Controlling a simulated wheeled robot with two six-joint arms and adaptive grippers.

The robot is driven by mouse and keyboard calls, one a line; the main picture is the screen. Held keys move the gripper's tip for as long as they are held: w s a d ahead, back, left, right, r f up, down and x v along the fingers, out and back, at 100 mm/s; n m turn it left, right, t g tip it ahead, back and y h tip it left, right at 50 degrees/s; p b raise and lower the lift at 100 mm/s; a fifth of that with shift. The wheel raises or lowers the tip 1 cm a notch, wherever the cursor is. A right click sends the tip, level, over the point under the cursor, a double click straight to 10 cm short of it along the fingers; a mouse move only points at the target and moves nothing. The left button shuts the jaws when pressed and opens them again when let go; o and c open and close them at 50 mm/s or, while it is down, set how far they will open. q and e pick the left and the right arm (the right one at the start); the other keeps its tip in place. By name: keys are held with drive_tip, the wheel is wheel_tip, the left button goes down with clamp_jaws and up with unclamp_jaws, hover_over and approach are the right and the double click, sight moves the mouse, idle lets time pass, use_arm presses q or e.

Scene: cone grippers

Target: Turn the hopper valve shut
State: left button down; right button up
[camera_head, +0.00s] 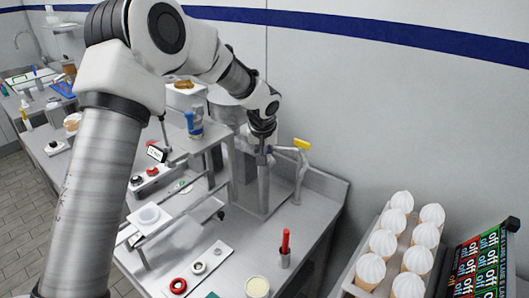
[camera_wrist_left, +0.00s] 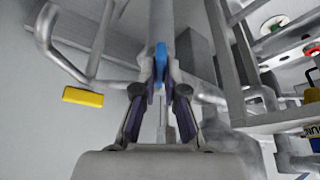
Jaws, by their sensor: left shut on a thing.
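My left gripper (camera_head: 262,137) reaches down from above at the metal pipework (camera_head: 264,185) on the counter by the wall. In the left wrist view the gripper (camera_wrist_left: 161,80) has its fingers closed around a blue handle (camera_wrist_left: 161,56), which I take to be the hopper valve's. The gripper hides this handle in the head view. A yellow-ended bent pipe or lever (camera_head: 301,143) stands just right of the gripper; its yellow end (camera_wrist_left: 83,97) also shows left of the fingers in the wrist view. A grey hopper-like vessel (camera_head: 226,108) stands partly hidden behind my arm. My right gripper is out of view.
A red stick (camera_head: 285,242) stands upright in a small holder on the front counter. Several white-topped cones (camera_head: 383,243) stand in a rack at right, beside a menu board (camera_head: 485,262).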

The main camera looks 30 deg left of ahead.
use_arm(q)
drive_tip(key=m+h+p, duration=0.1)
drive_tip(key=m+p, duration=0.1)
drive_tip(key=r+m+p, duration=0.1)
drive_tip(key=m+p, duration=0.2)
drive_tip(key=shift+a+t+h+p, duration=0.15)
drive_tip(key=shift+t+h+p, duration=0.15)
drive_tip(key=shift+t+h, duration=0.1)
drive_tip(key=shift+w+f+m+h+p, duration=0.1)
drive_tip(key=shift+f+m+h+p, duration=0.25)
drive_tip(key=shift+m+p, duration=0.65)
drive_tip(key=c, duration=1.2)
unclamp_jaws()
drive_tip(key=shift+c, duration=0.2)
drive_tip(key=v, duration=1.2)
drive_tip(key=shift+a, duration=0.1)
